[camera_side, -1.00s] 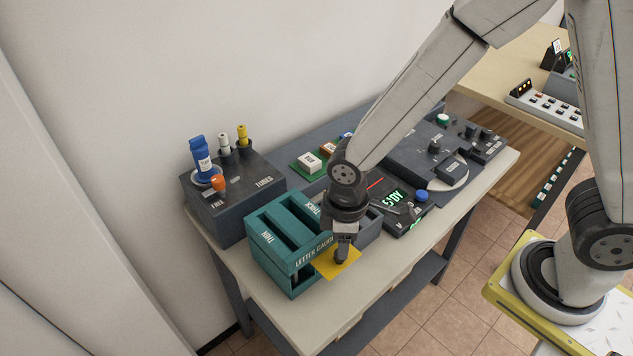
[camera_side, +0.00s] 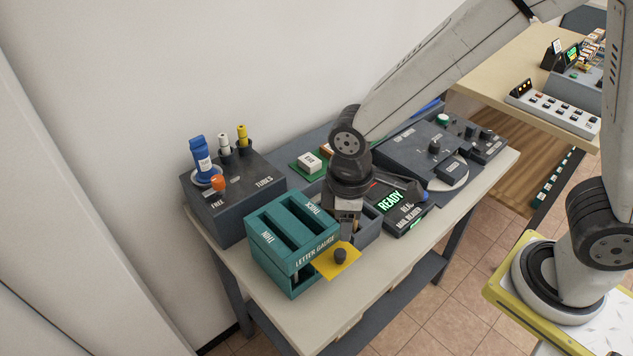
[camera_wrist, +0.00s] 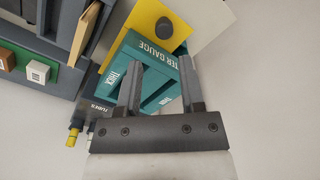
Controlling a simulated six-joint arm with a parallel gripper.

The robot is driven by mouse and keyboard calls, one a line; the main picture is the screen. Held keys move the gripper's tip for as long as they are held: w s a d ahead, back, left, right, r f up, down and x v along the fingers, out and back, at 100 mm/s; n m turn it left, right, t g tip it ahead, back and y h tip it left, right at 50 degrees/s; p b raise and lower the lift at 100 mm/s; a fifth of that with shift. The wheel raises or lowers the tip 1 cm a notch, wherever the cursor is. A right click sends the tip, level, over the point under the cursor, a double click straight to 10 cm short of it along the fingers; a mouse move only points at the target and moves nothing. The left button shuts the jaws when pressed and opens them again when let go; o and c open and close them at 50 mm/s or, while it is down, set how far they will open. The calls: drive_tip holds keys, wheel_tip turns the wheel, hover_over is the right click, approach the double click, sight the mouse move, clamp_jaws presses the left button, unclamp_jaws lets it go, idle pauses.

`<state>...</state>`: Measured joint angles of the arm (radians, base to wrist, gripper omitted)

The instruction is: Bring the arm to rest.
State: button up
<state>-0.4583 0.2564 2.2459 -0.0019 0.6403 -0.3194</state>
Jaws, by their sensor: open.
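My gripper (camera_side: 346,228) is open and empty. It hangs above the table near the front right corner of the teal letter gauge (camera_side: 268,248), just above a yellow card (camera_side: 325,262) with a dark round knob (camera_side: 340,256). The card sticks out at the front of the gauge. In the wrist view my gripper's two fingers (camera_wrist: 161,75) stand apart, with the gauge (camera_wrist: 150,57) behind them and nothing between them. The yellow card (camera_wrist: 143,18) and its knob (camera_wrist: 164,27) lie beyond the fingertips there.
A grey tube holder (camera_side: 240,198) with blue, white, yellow and orange pieces stands at the left. A mail reader (camera_side: 400,212) showing READY is right of my gripper. A grey console (camera_side: 410,150) stands behind it. The table's front strip (camera_side: 390,265) is bare.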

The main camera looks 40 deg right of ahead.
drive_tip(key=s+d+m+t, duration=0.2)
drive_tip(key=d+m, duration=0.7)
drive_tip(key=d, duration=0.5)
drive_tip(key=shift+d+r+t, duration=0.3)
drive_tip(key=shift+d+r, duration=0.1)
drive_tip(key=shift+r, duration=0.05)
